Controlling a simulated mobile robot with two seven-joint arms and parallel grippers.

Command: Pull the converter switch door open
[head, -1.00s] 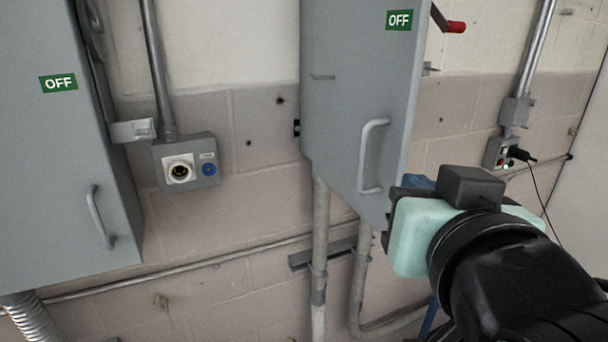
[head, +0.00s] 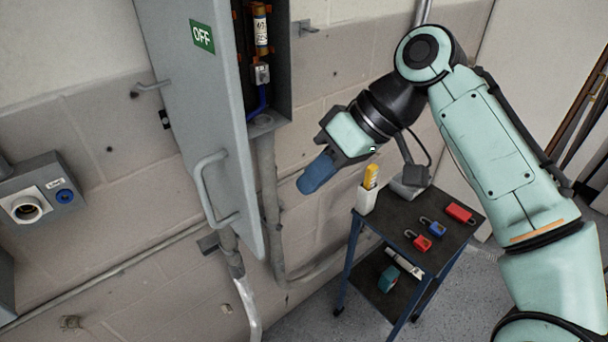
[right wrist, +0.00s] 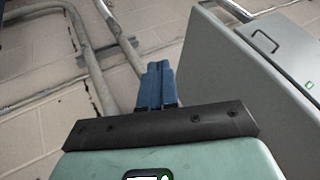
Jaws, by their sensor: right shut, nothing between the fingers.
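The converter switch door (head: 195,110) is a grey panel with a green OFF label and a light grey bar handle (head: 207,190). It stands swung open to the left, and the box interior (head: 262,70) shows a fuse and a blue wire. The door also shows at the right of the right wrist view (right wrist: 260,90). My right gripper (head: 309,184) has blue fingers, shut and empty, to the right of the door and apart from it. In the right wrist view the fingers (right wrist: 157,80) are pressed together in front of the wall. My left gripper is not in view.
A dark cart (head: 400,225) stands below my right arm, holding red and blue padlocks (head: 428,232) and a white holder with a yellow item (head: 368,190). Conduits (head: 270,190) run down the wall beneath the box. A grey socket box (head: 40,195) is at the left.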

